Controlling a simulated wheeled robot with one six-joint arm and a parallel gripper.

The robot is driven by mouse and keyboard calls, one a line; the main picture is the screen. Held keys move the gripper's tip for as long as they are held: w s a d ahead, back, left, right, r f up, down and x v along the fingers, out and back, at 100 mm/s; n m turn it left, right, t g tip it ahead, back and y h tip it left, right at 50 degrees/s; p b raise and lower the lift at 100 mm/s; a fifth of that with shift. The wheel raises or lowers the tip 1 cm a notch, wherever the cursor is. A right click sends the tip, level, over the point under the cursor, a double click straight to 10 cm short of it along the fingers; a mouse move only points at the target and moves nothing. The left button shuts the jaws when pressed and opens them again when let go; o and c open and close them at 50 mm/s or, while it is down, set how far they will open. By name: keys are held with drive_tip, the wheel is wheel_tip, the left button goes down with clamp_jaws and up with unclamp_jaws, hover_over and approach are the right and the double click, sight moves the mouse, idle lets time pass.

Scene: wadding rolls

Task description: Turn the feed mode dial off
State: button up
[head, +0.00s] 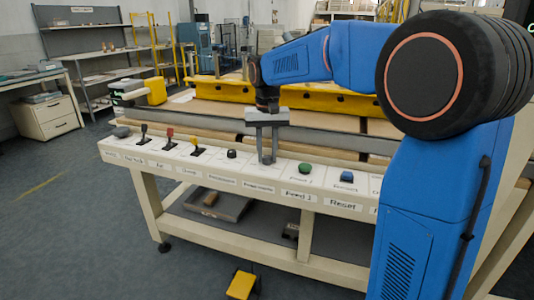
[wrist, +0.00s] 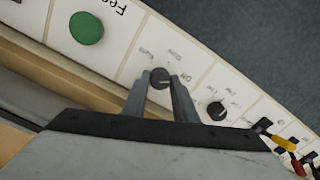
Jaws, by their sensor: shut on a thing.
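A small round black dial (wrist: 159,78) sits on the white control panel, between the fingertips of my gripper (wrist: 160,88). Small words are printed around it; one looks like "Off". A pale mark crosses the knob, but I cannot tell surely which word it points to. In the head view my gripper (head: 267,160) reaches straight down onto the panel, shut on this dial, which the fingers hide there.
A green button (head: 305,168) and a blue button (head: 347,176) are to the right. A yellow pedal (head: 242,285) is on the floor.

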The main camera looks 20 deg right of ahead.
sight(267, 157)
idle(0.5)
drive_tip(key=o, duration=1)
drive_tip(key=shift+o, duration=0.2)
wheel_tip(267, 157, up, 17)
drive_tip(key=shift+r, duration=0.2)
drive_tip(key=shift+s, duration=0.1)
drive_tip(key=s+d+f+n+t, duration=0.15)
drive_tip(key=s+f, duration=0.25)
drive_tip(key=s, duration=0.4)
drive_tip(key=s+d+f+t, duration=0.1)
drive_tip(key=s+d+f, duration=0.25)
drive_tip(key=s, duration=0.55)
drive_tip(key=s+d+f+n+t, duration=0.1)
drive_tip(key=s+f+t, duration=0.1)
drive_tip(key=s+f, duration=1.4)
drive_tip(key=shift+s+d+f, duration=0.3)
drive_tip(key=shift+d+f, duration=0.05)
drive_tip(key=shift+f, duration=0.55)
